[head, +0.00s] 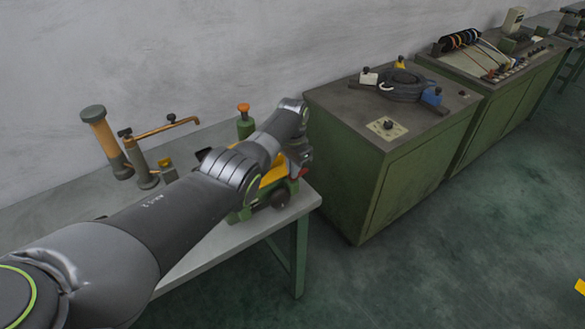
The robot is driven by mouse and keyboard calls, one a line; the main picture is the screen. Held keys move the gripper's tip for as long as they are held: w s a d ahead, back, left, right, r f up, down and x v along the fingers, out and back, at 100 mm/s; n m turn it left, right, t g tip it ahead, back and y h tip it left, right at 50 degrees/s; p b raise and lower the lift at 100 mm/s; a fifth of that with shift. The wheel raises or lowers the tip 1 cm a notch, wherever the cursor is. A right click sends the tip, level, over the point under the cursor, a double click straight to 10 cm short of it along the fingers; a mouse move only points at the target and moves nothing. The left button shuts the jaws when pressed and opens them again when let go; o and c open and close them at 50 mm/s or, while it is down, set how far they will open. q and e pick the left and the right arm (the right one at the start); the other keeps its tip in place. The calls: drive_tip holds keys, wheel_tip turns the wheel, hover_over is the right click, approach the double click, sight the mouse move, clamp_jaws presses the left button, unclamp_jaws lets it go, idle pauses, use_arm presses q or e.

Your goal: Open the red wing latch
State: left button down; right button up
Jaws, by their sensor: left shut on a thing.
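A small green and yellow machine (272,178) stands at the right end of the grey table, partly hidden behind my left arm. A small red part (304,172), which looks like the red wing latch, shows at its right side. My left gripper (300,162) reaches down over the machine from behind my forearm and is shut at the red part. The fingertips and most of the latch are hidden or too small to make out, so I cannot tell how far the latch is turned. My right gripper is not in view.
The grey table (215,246) also bears an orange-grey cylinder (106,141), a copper-armed tool (150,150) and an orange-topped green post (245,122). A green cabinet (400,185) with a black cable coil (403,85) stands to the right. The floor in front is clear.

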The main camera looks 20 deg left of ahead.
use_arm(q)
drive_tip(key=shift+m, duration=0.6)
drive_tip(key=c, duration=1.6)
unclamp_jaws()
drive_tip(key=shift+r, duration=0.1)
